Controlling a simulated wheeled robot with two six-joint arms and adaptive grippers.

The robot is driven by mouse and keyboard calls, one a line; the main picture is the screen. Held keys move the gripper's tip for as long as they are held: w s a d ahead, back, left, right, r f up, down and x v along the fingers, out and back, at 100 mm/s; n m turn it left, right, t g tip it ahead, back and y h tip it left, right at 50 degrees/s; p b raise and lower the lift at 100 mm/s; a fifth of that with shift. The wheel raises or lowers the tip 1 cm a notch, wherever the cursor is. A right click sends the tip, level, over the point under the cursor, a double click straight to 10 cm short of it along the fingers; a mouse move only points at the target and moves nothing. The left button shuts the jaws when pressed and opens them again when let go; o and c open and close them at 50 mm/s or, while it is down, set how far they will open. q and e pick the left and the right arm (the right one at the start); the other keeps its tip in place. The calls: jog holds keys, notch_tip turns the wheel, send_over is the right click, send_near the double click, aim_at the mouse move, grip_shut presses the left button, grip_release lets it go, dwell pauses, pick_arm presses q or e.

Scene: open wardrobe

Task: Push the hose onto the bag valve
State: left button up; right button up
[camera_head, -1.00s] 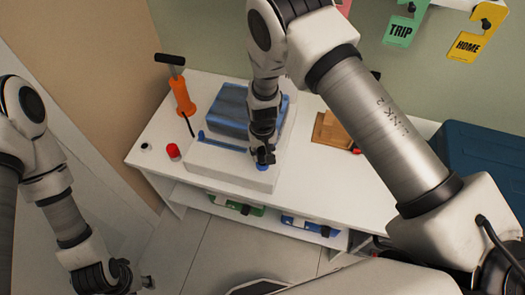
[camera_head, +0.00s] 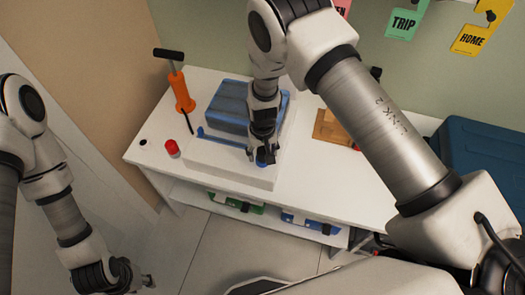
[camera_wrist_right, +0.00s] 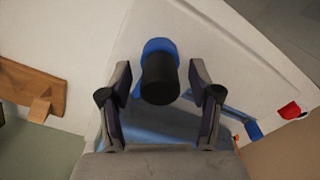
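A blue bag (camera_head: 228,105) lies on a raised white platform (camera_head: 215,163). A round blue part (camera_head: 262,163), seemingly the valve, shows under my right gripper (camera_head: 262,152). In the right wrist view my right gripper (camera_wrist_right: 160,100) is open, its fingers on either side of a black cylinder (camera_wrist_right: 160,80) with a gap at each side. The cylinder, perhaps the hose end, overlaps the blue round part (camera_wrist_right: 160,47); whether it is seated cannot be told. An orange hand pump (camera_head: 181,92) stands at the back left, a short dark hose piece (camera_head: 188,123) beside it. My left gripper (camera_head: 147,283) is low at left, away from the table.
A red knob (camera_head: 172,147) sits near the table's left end. A wooden block (camera_head: 330,127) lies right of the platform, and a dark blue case (camera_head: 482,155) stands at the far right. Tags (camera_head: 402,24) hang above. The table's (camera_head: 300,205) front strip is clear.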

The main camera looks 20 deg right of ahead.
notch_tip(320, 180, up, 12)
dwell(0.6)
dwell(0.4)
jog(key=g+b, duration=0.1)
send_over(262, 150)
jog(key=s, duration=0.3)
notch_tip(262, 150, down, 4)
jog(key=f, duration=0.1)
jog(key=s+d+f+b, duration=0.1)
jog(key=s+d+f, duration=0.2)
jog(key=s, duration=0.5)
jog(key=s+d+f+b, duration=0.1)
jog(key=s+d+f, duration=0.2)
jog(key=s+f, duration=0.3)
jog(key=s+d+f+t+b, duration=0.1)
jog(key=s+d+f, duration=0.3)
jog(key=s, duration=0.6)
jog(key=shift+f, duration=0.25)
